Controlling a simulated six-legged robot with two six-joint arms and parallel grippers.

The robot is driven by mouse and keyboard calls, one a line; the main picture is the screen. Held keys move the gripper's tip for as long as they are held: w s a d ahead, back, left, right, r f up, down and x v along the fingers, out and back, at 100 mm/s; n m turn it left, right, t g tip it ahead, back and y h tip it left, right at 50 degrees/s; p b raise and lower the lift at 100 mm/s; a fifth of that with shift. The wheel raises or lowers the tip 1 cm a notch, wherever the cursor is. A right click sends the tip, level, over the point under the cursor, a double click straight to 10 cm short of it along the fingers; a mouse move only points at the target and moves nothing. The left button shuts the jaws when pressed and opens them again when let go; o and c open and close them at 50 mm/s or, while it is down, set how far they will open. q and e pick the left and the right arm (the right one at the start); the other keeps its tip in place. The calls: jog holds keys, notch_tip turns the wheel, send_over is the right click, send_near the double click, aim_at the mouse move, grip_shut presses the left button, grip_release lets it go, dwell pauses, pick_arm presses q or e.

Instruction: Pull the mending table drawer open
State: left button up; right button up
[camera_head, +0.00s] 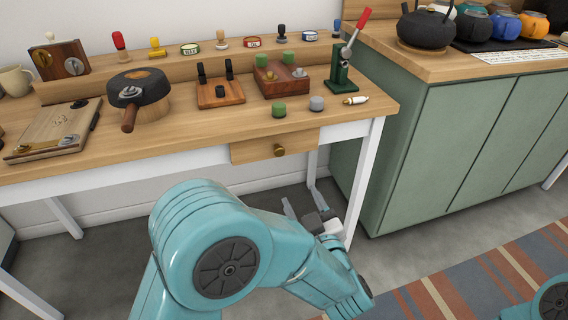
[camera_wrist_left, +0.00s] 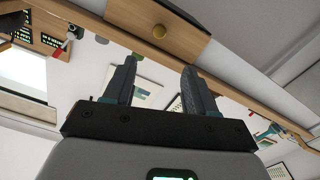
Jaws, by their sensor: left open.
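The mending table (camera_head: 200,150) has a wooden top and white legs. My right gripper is out of view.
The tabletop holds a red-handled press (camera_head: 343,72), wooden blocks, stamps and a round dark-topped tool (camera_head: 140,90). A green cabinet (camera_head: 430,150) stands close on the right. A table leg (camera_head: 364,180) is right beside my left gripper. A striped rug (camera_head: 480,285) covers the floor at right.

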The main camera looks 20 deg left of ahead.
aim_at(280, 153)
pick_arm(q)
jog(key=b+x, duration=0.3)
jog(key=x, duration=1.2)
jog(key=shift+s, duration=0.1)
jog(key=shift+w+a, duration=0.35)
jog(key=shift+w, duration=0.15)
grip_shut()
